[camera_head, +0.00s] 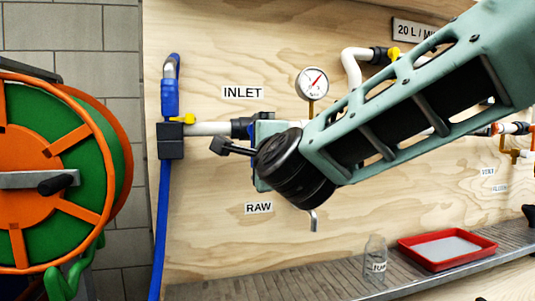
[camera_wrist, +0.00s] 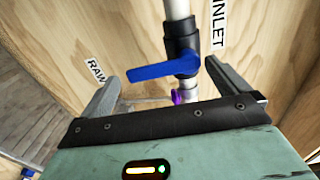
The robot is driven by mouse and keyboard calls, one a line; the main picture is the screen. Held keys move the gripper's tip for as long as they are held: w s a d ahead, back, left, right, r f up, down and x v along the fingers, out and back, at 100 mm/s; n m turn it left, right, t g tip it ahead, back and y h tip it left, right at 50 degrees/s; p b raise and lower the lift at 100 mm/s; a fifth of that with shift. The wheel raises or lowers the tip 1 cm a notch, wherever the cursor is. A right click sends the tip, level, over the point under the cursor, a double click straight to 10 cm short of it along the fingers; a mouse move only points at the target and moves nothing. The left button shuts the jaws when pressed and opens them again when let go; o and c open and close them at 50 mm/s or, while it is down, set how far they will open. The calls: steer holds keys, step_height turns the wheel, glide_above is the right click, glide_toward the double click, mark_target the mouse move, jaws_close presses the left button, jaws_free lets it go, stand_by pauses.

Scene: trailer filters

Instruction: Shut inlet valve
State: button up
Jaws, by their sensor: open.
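A valve with a blue lever (camera_wrist: 160,70) and a black body (camera_wrist: 181,40) sits on the white pipe beside the INLET label in the wrist view. The lever points left, roughly across the pipe. My gripper (camera_wrist: 162,72) is open, with one finger on each side of the lever; I cannot tell whether either finger touches it. In the head view my gripper (camera_head: 218,146) is at the board just below the inlet pipe (camera_head: 208,129), and my arm hides most of the valve.
A yellow-handled fitting (camera_head: 181,120) joins the blue hose (camera_head: 162,210) at left. A gauge (camera_head: 312,83) is above my wrist. A RAW label (camera_head: 258,208) is below. A glass jar (camera_head: 375,256) and red tray (camera_head: 447,248) stand on the shelf. A hose reel (camera_head: 50,170) is far left.

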steer(key=p+v, duration=0.1)
steer(key=v, duration=1.6)
steer(key=s+a+f+n+g+y, duration=0.1)
steer(key=s+f+n+g, duration=0.2)
steer(key=f+n+g, duration=0.35)
steer(key=s+f+n+g+y, duration=0.1)
steer(key=s+f+n+g, duration=0.25)
steer(key=f+n, duration=0.6)
steer(key=s+d+f+n+g+h, duration=0.65)
steer(key=s+d+f, duration=0.25)
steer(key=d+f, duration=0.3)
step_height(320, 180, up, 26)
steer(key=d+p, duration=0.1)
steer(key=p, duration=2.4)
steer(key=shift+s+d+g, duration=0.15)
steer(key=shift+s+g, duration=0.05)
steer(key=shift+g, duration=0.25)
